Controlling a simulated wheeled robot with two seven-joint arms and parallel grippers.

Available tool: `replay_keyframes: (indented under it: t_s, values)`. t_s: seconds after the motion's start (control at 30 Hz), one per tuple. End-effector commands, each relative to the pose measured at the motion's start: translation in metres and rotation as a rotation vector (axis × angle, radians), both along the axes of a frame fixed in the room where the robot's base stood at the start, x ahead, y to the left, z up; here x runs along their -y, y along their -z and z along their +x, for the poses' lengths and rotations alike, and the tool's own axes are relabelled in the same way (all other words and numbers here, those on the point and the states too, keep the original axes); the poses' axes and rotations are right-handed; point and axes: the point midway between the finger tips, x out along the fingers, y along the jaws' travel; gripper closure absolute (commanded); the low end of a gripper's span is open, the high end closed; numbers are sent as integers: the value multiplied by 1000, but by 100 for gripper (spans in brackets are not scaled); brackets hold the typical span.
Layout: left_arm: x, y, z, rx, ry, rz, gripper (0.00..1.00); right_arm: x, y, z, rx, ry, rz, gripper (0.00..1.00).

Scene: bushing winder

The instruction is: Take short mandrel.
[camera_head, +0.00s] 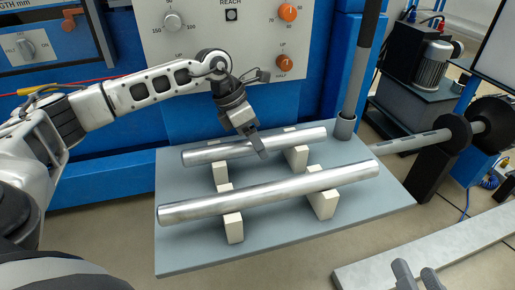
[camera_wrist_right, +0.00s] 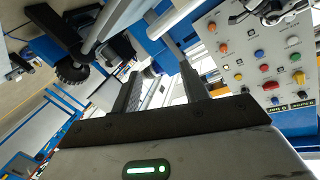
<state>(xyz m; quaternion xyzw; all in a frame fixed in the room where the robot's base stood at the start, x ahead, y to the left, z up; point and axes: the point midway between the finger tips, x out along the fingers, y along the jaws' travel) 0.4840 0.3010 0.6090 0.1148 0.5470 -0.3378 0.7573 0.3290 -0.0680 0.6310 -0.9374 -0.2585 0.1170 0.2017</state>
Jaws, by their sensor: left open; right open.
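The short mandrel (camera_head: 214,153) is a shiny metal cylinder lying level across cream support blocks at the back of a grey table (camera_head: 180,252). The longer mandrel (camera_head: 270,194) lies on similar blocks in front of it. My left gripper (camera_head: 259,150) is open and points down at the middle of the short mandrel, its fingers partly covering it. I cannot tell whether they touch it. My right gripper (camera_head: 416,272) is open and empty at the bottom right of the head view, far from both mandrels. Its two fingers also show apart in the right wrist view (camera_wrist_right: 160,82).
A blue machine with a control panel (camera_head: 220,45) stands right behind the table. A winder shaft (camera_head: 410,142) with black discs is at the right. A pale beam (camera_head: 450,240) lies at lower right.

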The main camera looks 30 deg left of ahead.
Motion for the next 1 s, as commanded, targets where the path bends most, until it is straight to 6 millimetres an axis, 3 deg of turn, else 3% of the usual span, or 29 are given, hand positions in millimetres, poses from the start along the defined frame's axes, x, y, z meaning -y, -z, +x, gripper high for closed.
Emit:
replay_keyframes:
  t_s: [0.13, 0.33, 0.37, 0.73, 0.93, 1.0]
  values:
    - [0, -1, 0, 0, -1, 1, 42, 0, -3, 1, 5, 2, 5, 56]
    - [-1, -1, 0, 0, -1, 1, 97, 0, -2, 1, 2, 3, 2, 56]
    - [-1, -1, 0, 0, -1, 1, 100, 0, -1, 1, 2, 2, 2, 56]
    - [-1, -10, 1, 5, -1, -2, 100, 0, 0, -1, -8, -1, -14, 56]
    - [0, -35, 1, 7, -2, -2, 100, 2, -4, -1, -10, 6, -67, 56]
    - [-3, -46, -5, 6, -3, 1, 100, 4, 3, -2, -22, 7, -101, 56]
